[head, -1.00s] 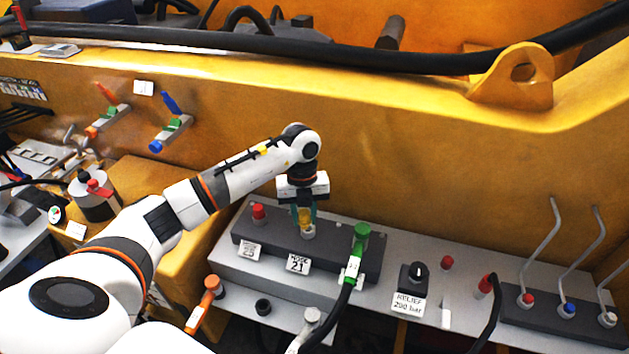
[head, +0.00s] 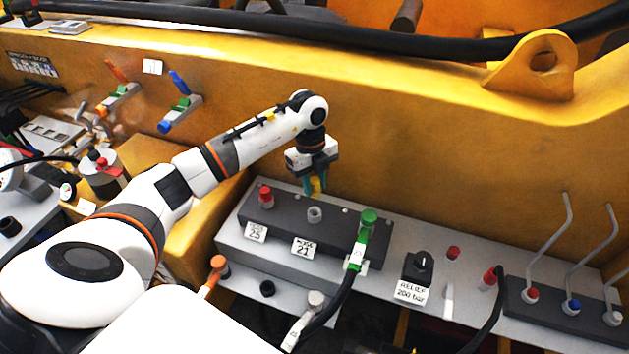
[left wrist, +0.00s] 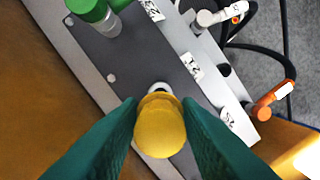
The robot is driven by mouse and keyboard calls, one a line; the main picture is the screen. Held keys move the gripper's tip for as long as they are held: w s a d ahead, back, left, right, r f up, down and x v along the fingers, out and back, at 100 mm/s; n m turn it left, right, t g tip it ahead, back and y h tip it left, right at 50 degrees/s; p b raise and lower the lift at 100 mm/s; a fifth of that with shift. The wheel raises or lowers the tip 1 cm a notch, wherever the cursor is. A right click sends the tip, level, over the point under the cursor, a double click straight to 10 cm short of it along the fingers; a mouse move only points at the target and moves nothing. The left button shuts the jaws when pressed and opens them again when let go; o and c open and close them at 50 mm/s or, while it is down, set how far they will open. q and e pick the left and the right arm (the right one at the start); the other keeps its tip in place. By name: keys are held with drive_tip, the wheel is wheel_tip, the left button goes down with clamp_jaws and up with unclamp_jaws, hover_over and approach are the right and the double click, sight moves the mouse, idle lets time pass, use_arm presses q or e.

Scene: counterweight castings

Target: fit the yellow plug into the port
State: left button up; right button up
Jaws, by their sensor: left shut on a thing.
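My left gripper (head: 314,187) is shut on the yellow plug (head: 317,182), which shows as a small yellow piece between the teal fingers. The port (head: 314,214) is a pale grey ring on the dark block, above the label 21. In the head view the plug is apart from the port, held above and behind it. In the left wrist view the rounded yellow plug (left wrist: 160,127) sits between both fingers, and the pale port ring (left wrist: 160,88) shows just past its edge, partly hidden by it. My right gripper is not in view.
A red plug (head: 266,197) stands left of the port on the dark block (head: 340,225). A green plug (head: 367,222) with a black hose stands to the right. An orange plug (head: 216,268) is in front. The yellow wall (head: 420,140) rises close behind.

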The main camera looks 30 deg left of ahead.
sight(315, 196)
use_arm(q)
drive_tip(key=shift+f+b, duration=1.55)
drive_tip(key=shift+f, duration=1.05)
drive_tip(key=shift+f+b, duration=0.75)
drive_tip(key=shift+f, duration=0.75)
drive_tip(key=o, duration=1)
